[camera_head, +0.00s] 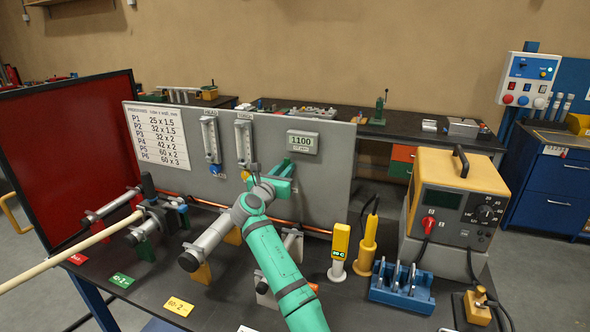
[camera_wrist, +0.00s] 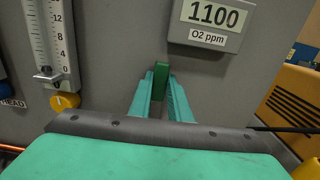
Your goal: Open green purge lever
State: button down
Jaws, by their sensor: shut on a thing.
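The green purge lever (camera_wrist: 160,76) shows in the wrist view as a small dark green upright block on the grey panel, below the O2 display. My gripper (camera_wrist: 160,88) has its two light green fingers on either side of the lever, shut on it.
A flow meter (camera_wrist: 44,40) with a yellow knob (camera_wrist: 64,102) is left of my gripper. A second flow meter (camera_head: 211,138) stands farther left. A yellow-topped power unit (camera_head: 455,205), a blue rack (camera_head: 401,288) and yellow hand tools (camera_head: 340,250) occupy the bench's right side.

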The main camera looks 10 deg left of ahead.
jog(key=shift+r, duration=0.5)
jog(key=shift+d, duration=0.15)
jog(key=c, duration=1.6)
grip_release()
jog(key=shift+c, duration=0.2)
jog(key=shift+f, duration=0.3)
jog(key=shift+s, duration=0.15)
jog(key=s+a, duration=0.1)
jog(key=s, duration=0.9)
jog(key=shift+s+a, duration=0.25)
